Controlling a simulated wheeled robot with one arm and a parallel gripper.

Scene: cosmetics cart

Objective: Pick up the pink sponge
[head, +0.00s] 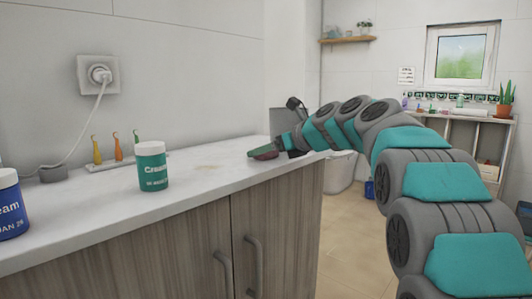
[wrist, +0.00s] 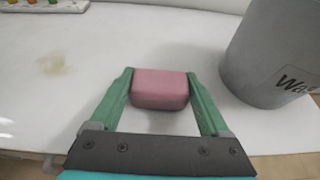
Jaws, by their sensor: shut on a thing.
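The pink sponge (wrist: 160,88) is a small rounded block on the white countertop in the wrist view. My gripper (wrist: 160,92) has its two green fingers on either side of the sponge, shut on it. In the head view my gripper (head: 264,153) is low over the right end of the counter, and the sponge (head: 266,156) shows only as a small dark pink patch, mostly hidden by a finger. I cannot tell whether the sponge still touches the counter.
A grey bin (wrist: 270,55) stands close to the right of my gripper. A green cream jar (head: 152,167), a blue jar (head: 11,205) and a toothbrush holder (head: 110,163) stand further left on the counter (head: 205,185). A pale brown stain (wrist: 55,66) lies left of the sponge.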

